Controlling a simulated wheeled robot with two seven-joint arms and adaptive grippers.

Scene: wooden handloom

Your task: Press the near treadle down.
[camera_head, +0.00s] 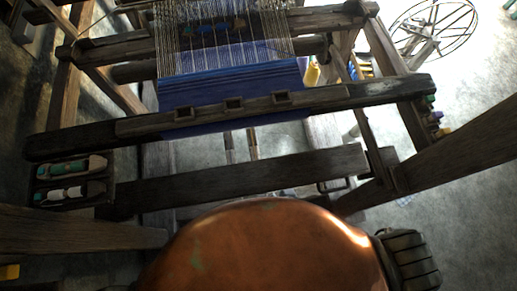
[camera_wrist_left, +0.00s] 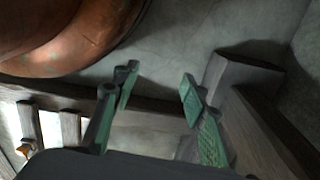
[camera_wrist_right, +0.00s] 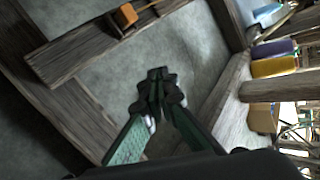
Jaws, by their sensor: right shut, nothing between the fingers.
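In the head view two thin wooden bars (camera_head: 252,143) show below the blue cloth (camera_head: 230,85), under the loom; they may be treadles, and I cannot tell which is the near one. Pale wooden slats (camera_wrist_left: 70,130) show at the lower left of the left wrist view. My left gripper (camera_wrist_left: 155,95) is open and empty, its green-padded fingers apart near a wooden beam. My right gripper (camera_wrist_right: 158,76) is shut and empty over grey floor, beside a wooden plank (camera_wrist_right: 85,50) with an orange piece (camera_wrist_right: 126,14) near its end. Neither gripper shows in the head view.
The loom's dark front beam (camera_head: 90,138) and a lower crossbar (camera_head: 240,178) span the head view. A shuttle box (camera_head: 70,180) hangs at the left. A spoked wheel (camera_head: 435,28) stands at the back right. Coloured spools (camera_wrist_right: 275,65) sit right of my right gripper. Bare floor shows between the timbers.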

